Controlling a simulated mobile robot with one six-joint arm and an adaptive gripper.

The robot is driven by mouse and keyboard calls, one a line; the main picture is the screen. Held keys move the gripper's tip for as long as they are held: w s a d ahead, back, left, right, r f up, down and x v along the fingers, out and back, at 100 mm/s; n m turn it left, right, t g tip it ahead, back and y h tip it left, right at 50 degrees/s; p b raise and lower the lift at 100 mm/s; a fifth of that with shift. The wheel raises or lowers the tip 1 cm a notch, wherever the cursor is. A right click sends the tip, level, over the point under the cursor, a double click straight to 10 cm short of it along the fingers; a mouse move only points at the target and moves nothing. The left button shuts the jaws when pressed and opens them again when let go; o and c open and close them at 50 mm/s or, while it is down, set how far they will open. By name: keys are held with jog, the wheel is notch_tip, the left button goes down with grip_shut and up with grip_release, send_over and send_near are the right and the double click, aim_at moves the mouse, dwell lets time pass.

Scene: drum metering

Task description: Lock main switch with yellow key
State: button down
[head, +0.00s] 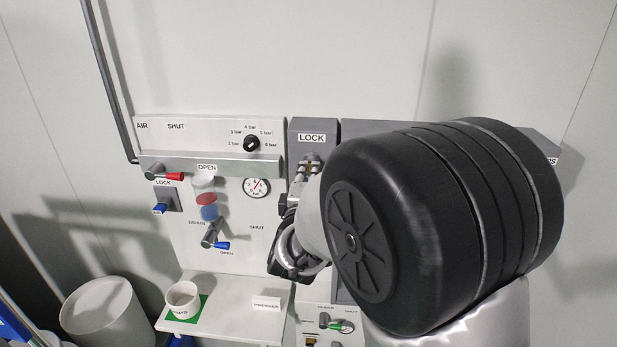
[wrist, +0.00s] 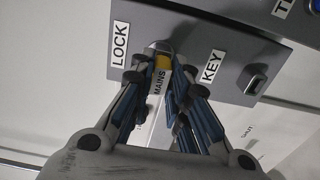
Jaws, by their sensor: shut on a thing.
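In the wrist view my gripper (wrist: 162,82) is shut on the yellow key (wrist: 163,62), which carries a white tag reading MAINS. The key's head sits between the fingertips, close to the grey switch panel (wrist: 215,40), by a round metal part. Whether the key is inserted or turned cannot be told. The panel bears LOCK and KEY labels, and a square key socket (wrist: 256,80) at its right. In the head view the grey panel (head: 300,128) with its LOCK label stands behind my gripper; my arm hides much of it and the key.
To the left is the AIR panel (head: 220,130) with red and blue handled valves, a knob and a gauge (head: 256,188). A blue key (head: 160,208) sits at its lock. Below, a cup (head: 183,298) stands on a shelf (head: 235,318). A white bin (head: 105,308) stands lower left.

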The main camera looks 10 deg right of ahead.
jog(key=shift+w+d, duration=0.15)
jog(key=shift+w, duration=0.35)
jog(key=c, duration=1.5)
grip_release()
jog(key=shift+o, duration=0.2)
jog(key=shift+s, duration=0.1)
jog(key=v, duration=1.2)
